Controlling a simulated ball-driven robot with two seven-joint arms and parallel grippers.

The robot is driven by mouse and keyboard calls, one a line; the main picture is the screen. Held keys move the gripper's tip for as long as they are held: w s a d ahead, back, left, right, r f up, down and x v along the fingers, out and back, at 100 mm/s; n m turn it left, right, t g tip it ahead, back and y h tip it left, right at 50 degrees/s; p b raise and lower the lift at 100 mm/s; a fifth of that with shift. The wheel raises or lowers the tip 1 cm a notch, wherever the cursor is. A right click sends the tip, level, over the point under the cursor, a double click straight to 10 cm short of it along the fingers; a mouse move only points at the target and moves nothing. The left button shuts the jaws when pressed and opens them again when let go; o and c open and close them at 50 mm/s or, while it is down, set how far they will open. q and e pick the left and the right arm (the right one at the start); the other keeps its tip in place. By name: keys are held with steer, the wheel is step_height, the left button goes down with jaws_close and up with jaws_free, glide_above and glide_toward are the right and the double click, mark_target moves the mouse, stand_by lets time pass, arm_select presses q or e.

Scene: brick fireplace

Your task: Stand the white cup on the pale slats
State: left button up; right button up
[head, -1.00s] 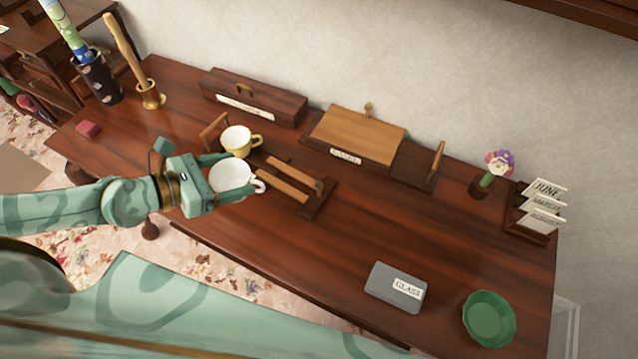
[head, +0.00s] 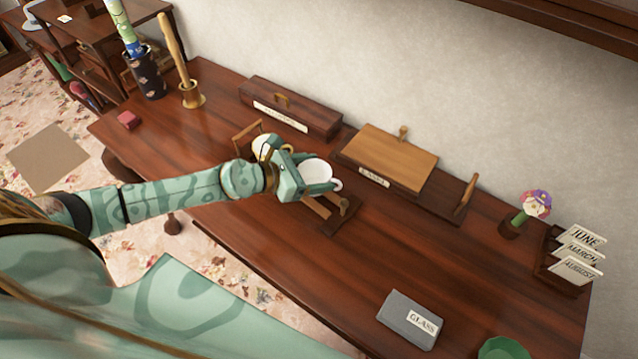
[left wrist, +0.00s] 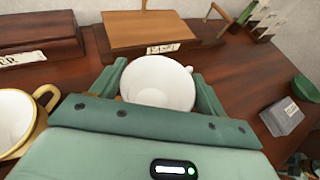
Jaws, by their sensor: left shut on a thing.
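The white cup (head: 314,170) is upright between the fingers of my left gripper (head: 322,174), which is shut on it. Its handle points right. The left wrist view also shows the cup (left wrist: 158,80) between the fingers. The pale slats (head: 316,207) lie on a dark wooden base (head: 345,222) on the desk. In the head view the gripper and cup overlap their far part, and the cup's height above them is unclear. The slats are hidden in the left wrist view. My right gripper is not in view.
A yellow cup (left wrist: 14,118) stands close to the left of my gripper. Behind are a dark lidded box (head: 290,108) and a labelled box with a lighter wooden lid (head: 390,155). A grey GLASS box (head: 408,318) lies at the front right. The desk between is clear.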

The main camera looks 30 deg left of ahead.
mark_target(318, 181)
arm_select(q)
steer(key=shift+w+d+f+b, duration=0.15)
steer(key=shift+w+f+b, duration=0.2)
steer(key=shift+f, duration=0.15)
step_height(318, 181, down, 4)
steer(key=b, duration=0.3)
steer(key=shift+w+r, duration=0.15)
steer(key=shift+r, duration=0.3)
steer(key=shift+f, duration=0.25)
steer(key=o, duration=1.1)
steer(key=shift+c, duration=0.2)
steer(key=shift+r, duration=0.1)
